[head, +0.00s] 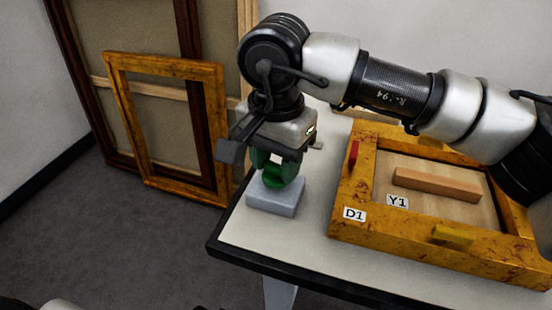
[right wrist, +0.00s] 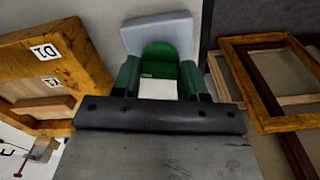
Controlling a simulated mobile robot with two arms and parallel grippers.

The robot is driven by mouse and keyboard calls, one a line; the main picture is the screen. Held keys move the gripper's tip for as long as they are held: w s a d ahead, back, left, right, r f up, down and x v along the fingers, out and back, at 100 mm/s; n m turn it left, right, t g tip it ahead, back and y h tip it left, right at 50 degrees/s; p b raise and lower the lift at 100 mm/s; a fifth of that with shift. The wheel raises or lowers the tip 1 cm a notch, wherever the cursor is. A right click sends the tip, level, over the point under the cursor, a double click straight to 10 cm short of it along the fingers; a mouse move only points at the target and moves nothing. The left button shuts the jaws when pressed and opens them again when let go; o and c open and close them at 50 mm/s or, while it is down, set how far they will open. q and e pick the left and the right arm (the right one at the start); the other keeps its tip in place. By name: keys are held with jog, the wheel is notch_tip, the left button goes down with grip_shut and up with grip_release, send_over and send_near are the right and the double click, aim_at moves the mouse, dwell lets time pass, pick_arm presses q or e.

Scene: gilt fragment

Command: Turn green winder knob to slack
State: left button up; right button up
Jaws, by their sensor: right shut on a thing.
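The green winder knob (head: 272,180) sits on a light grey block (head: 276,197) at the table's left corner. My right gripper (head: 277,170) points down over the block and is shut on the knob. In the right wrist view, the knob (right wrist: 160,52) shows between the two dark green fingers of the gripper (right wrist: 159,75), with the grey block (right wrist: 158,28) behind it. The fingers hide part of the knob, so I cannot tell its turn angle. My left gripper is not in view.
A gilt frame (head: 342,217) labelled D1, with a wooden bar (head: 437,184) and label Y1 inside, lies on the white table (head: 268,234) to the right. Another gilt frame (head: 175,191) leans with dark frames against the wall at left. Grey floor is open at lower left.

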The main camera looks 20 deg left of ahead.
jog(key=n, duration=0.4)
jog(key=shift+r+n, duration=0.15)
jog(key=shift+n, duration=0.15)
jog(key=n, duration=0.2)
jog(key=shift+n, duration=0.4)
jog(key=n, duration=0.2)
jog(key=shift+n, duration=0.3)
jog(key=n, duration=0.2)
jog(key=shift+n, duration=0.4)
jog(key=n, duration=0.3)
jog(key=shift+w, duration=0.1)
jog(key=shift+n, duration=0.9)
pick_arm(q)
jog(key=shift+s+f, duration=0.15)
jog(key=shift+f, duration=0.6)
pick_arm(e)
jog(key=shift+n, duration=0.7)
